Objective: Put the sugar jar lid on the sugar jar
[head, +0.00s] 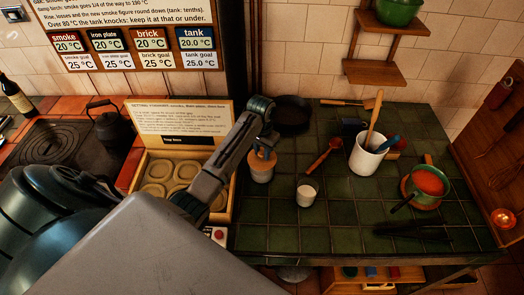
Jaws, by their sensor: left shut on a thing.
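My left gripper (264,141) reaches in over the left part of the green tiled counter, pointing down. It is shut on a tan lid (262,155), which is partly hidden by the fingers. The lid is at the mouth of a small pale tan jar (262,174), which looks upright. I cannot tell whether the lid rests fully on the rim or is just above it. My right gripper is not in view.
A white crock with utensils (367,157) and a green pan of red food (427,184) stand farther right. A wooden tray with round pieces (147,207) lies left. The counter's front middle is clear.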

